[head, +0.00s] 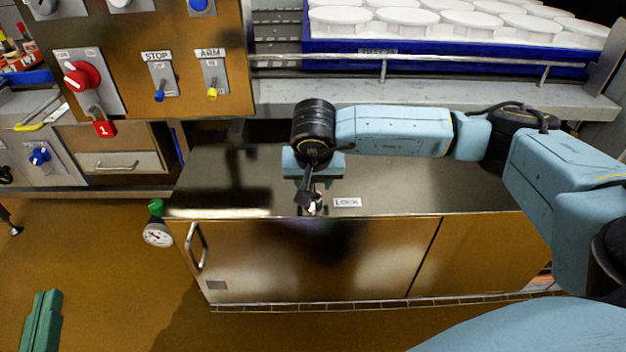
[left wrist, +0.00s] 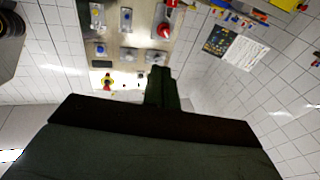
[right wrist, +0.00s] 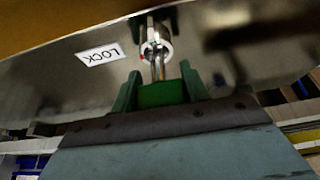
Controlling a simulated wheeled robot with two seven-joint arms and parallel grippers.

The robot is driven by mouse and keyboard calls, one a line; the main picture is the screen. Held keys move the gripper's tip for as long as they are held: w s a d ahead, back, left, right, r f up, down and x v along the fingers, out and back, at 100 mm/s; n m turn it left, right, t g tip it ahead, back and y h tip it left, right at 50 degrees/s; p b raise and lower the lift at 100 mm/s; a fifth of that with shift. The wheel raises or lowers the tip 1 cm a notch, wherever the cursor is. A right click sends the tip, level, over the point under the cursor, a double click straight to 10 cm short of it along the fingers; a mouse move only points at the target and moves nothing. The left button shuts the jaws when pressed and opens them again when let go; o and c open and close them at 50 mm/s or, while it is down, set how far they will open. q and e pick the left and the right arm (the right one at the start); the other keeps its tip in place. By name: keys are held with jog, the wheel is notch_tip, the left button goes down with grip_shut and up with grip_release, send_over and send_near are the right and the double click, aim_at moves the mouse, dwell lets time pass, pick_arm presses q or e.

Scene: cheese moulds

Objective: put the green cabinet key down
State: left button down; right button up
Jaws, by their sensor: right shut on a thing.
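The green cabinet key (right wrist: 162,95) sits between the two fingers of my right gripper (right wrist: 160,88), which is shut on its green head. Its metal shaft points at the round white-ringed lock (right wrist: 165,48) on the cabinet top, beside the LOCK label (right wrist: 100,54). I cannot tell whether the tip is inside the lock. In the head view my right gripper (head: 308,196) is over the cabinet's front edge, and the key is mostly hidden. My left gripper (head: 42,318) is low at the left, away from the cabinet; its green fingers (left wrist: 160,88) look together and empty.
The steel cabinet top (head: 230,180) is bare around the label (head: 347,202). A control panel with a red padlock (head: 104,128) stands at back left. A gauge (head: 157,234) hangs at the cabinet's left corner. A blue tray (head: 340,52) of white moulds is behind a rail.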

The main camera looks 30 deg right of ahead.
jog(key=o, duration=1)
pick_arm(q)
jog(key=s+a+f+g+y+p, duration=0.1)
jog(key=s+a+f+g+p, duration=0.1)
jog(key=f+g, duration=0.3)
jog(key=s+a+f+g+y+p, duration=0.2)
jog(key=s+f+g, duration=0.3)
jog(key=f, duration=0.4)
jog(key=shift+s+a+f+n+g+y, duration=0.35)
jog(key=shift+a+g, duration=0.2)
jog(key=shift+g, duration=0.25)
pick_arm(e)
jog(key=shift+v, duration=6.15)
pick_arm(q)
jog(key=shift+w, duration=0.1)
